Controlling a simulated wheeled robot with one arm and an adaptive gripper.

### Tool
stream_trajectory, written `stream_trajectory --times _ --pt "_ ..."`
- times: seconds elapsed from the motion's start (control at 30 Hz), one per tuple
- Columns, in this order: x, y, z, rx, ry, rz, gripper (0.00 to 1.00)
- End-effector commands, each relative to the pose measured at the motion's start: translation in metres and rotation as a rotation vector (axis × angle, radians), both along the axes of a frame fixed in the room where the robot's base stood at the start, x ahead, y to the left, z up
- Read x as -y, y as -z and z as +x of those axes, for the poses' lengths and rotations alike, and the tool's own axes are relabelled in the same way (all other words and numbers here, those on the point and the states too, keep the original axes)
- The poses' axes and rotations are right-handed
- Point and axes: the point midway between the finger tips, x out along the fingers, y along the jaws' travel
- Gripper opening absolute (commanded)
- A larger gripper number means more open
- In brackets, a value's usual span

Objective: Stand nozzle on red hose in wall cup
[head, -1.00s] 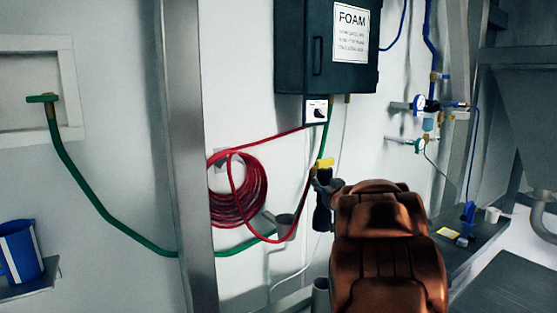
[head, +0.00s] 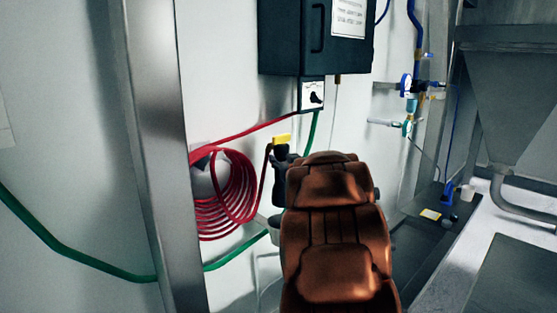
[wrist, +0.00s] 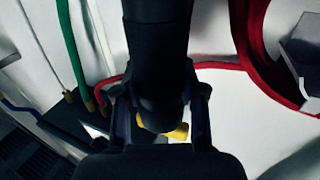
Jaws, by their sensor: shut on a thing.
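The nozzle has a dark body and a yellow part (head: 282,139). My gripper (head: 284,158) is shut on it and holds it off the wall, below the dark box. In the wrist view, the dark nozzle body (wrist: 160,60) is between my gripper's fingers (wrist: 160,112), with the yellow part (wrist: 178,132) beyond. The red hose (head: 230,192) hangs coiled on the wall, left of my gripper; a red loop (wrist: 245,30) shows in the wrist view. A grey wall cup (head: 275,229) is below my gripper, partly hidden by my arm.
A dark wall box (head: 312,40) hangs above, with a small switch plate (head: 312,95). A metal post (head: 155,150) stands at left. A green hose (head: 90,262) runs low along the wall. Gauges and valves (head: 407,105) are at right, above a dark ledge (head: 425,235).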

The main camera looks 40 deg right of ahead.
Motion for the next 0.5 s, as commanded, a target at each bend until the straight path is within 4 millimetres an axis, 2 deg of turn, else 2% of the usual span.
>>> stream_trajectory --times 0.27,0.5 --pt "-0.001 -0.003 -0.002 0.001 0.001 0.001 0.0" --pt "0.001 0.014 -0.003 0.001 0.003 0.0 0.0"
